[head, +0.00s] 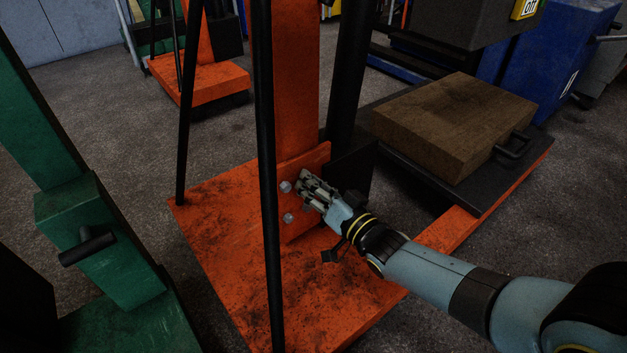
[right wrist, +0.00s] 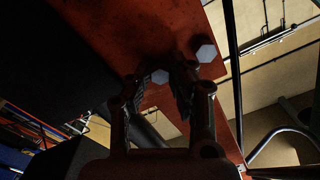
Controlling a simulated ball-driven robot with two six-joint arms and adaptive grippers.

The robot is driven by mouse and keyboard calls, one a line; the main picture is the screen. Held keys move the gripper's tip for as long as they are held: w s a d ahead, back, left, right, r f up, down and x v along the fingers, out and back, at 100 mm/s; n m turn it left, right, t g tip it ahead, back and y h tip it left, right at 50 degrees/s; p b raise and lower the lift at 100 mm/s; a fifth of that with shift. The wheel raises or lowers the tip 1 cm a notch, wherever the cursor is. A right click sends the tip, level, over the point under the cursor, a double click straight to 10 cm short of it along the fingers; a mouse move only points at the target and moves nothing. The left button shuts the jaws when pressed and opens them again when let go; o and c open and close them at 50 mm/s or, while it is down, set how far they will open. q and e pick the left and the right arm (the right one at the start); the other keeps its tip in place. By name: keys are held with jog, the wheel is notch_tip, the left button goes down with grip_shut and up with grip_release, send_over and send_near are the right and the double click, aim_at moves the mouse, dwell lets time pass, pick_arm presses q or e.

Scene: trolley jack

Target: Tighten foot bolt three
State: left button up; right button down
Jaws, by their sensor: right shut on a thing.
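My right gripper (head: 308,187) reaches in from the right to the orange foot plate (head: 308,228) at the base of the orange post. In the right wrist view, its two fingers (right wrist: 158,88) close around a grey hex bolt head (right wrist: 160,76) on the plate. In the head view the gripper hides that bolt. Two more bolt heads show free, an upper one (head: 285,186) and a lower one (head: 288,217), to the gripper's left. One free bolt head (right wrist: 207,53) also shows in the right wrist view. My left gripper is out of view.
A thin black rod (head: 266,130) stands in front of the orange base (head: 225,215), left of the bolts. A brown block with a black handle (head: 455,125) lies on a black platform to the right. A green stand (head: 100,240) is at the left.

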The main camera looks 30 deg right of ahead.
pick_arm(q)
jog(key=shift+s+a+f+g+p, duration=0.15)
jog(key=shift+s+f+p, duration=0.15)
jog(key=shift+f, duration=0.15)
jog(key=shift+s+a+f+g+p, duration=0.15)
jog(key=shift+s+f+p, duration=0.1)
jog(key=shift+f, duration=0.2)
pick_arm(e)
jog(key=m, duration=0.5)
jog(key=shift+s+a+m, duration=0.1)
jog(key=shift+m, duration=0.3)
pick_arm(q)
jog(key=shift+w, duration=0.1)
pick_arm(e)
jog(key=c, duration=1.2)
grip_release()
jog(key=shift+r, duration=0.1)
jog(key=s+d, duration=0.1)
jog(key=s, duration=1)
jog(key=shift+s+d, duration=0.35)
jog(key=shift+s, duration=0.05)
jog(key=shift+s, duration=0.1)
